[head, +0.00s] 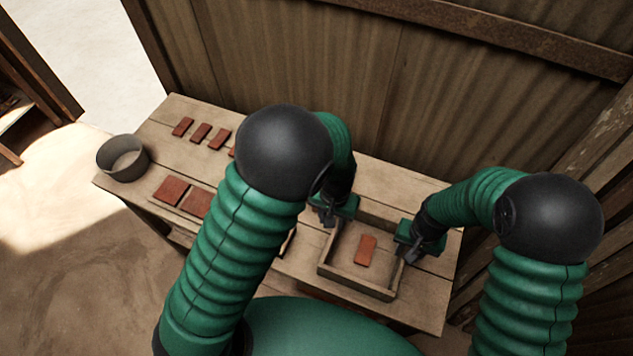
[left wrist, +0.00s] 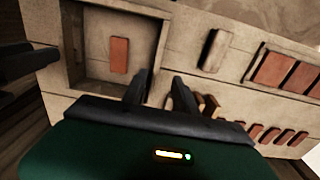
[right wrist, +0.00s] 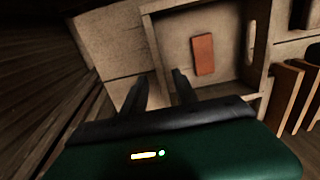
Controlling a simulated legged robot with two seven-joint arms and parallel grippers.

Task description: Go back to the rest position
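A wooden tray (head: 345,281) sits at the right end of the table with one red tile (head: 366,249) lying flat inside. The tile also shows in the left wrist view (left wrist: 120,55) and the right wrist view (right wrist: 203,54). My left gripper (head: 327,217) is above the tray's back left corner. Its fingers (left wrist: 161,86) are apart with nothing between them. My right gripper (head: 407,252) is by the tray's right wall. Its fingers (right wrist: 158,85) are apart and empty; I cannot tell whether they touch the wall. My left arm hides the middle of the table.
A round grey bucket (head: 122,158) stands at the table's left end. Several small red tiles (head: 200,133) lie along the back, and larger ones (head: 171,190) at the front. A wooden block (left wrist: 215,50) lies beside the tray. A corrugated wall (head: 300,70) rises behind the table.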

